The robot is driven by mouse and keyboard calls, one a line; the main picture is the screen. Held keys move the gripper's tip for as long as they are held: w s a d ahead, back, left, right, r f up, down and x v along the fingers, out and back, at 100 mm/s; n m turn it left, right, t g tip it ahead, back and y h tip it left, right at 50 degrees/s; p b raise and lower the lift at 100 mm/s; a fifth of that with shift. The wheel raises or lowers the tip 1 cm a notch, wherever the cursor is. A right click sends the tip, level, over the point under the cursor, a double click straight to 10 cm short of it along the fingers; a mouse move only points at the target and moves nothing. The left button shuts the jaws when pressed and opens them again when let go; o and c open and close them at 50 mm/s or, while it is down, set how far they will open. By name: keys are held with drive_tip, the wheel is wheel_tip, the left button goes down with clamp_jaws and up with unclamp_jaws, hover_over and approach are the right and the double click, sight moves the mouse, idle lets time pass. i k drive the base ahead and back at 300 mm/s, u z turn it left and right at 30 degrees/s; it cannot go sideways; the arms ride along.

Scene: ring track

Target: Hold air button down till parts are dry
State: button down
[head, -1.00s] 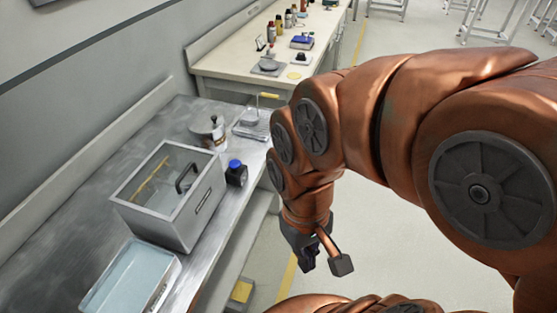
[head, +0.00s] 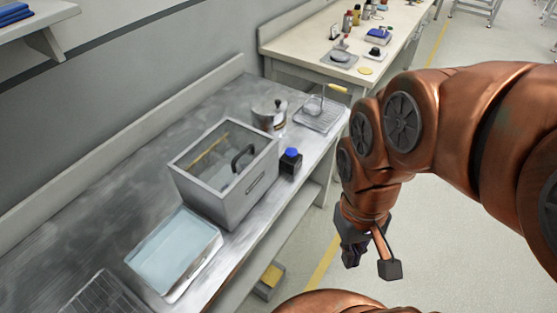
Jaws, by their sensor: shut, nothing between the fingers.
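A small dark box with a blue button (head: 291,153) on top stands on the steel bench, close to its front edge. Just left of it is a grey metal box (head: 226,209) with a clear lid, a dark handle and a yellow strip; I cannot make out any parts inside. My gripper (head: 352,258) hangs at the lower right, in front of the bench and over the floor side. It is shut and empty, right of and below the blue button in the picture, apart from it.
On the steel bench (head: 95,170) are a shallow tray of pale liquid (head: 174,252), a wire rack (head: 104,296), a metal pot (head: 269,115) and a rack with a yellow-handled tool (head: 322,112). A second bench (head: 290,45) with bottles stands behind. A yellow-topped box (head: 270,280) is below.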

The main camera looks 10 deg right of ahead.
sight(291, 152)
drive_tip(key=u, duration=2.2)
drive_tip(key=k, duration=0.75)
drive_tip(key=z, duration=0.7)
drive_tip(key=i, duration=0.5)
drive_tip(key=u, duration=0.05)
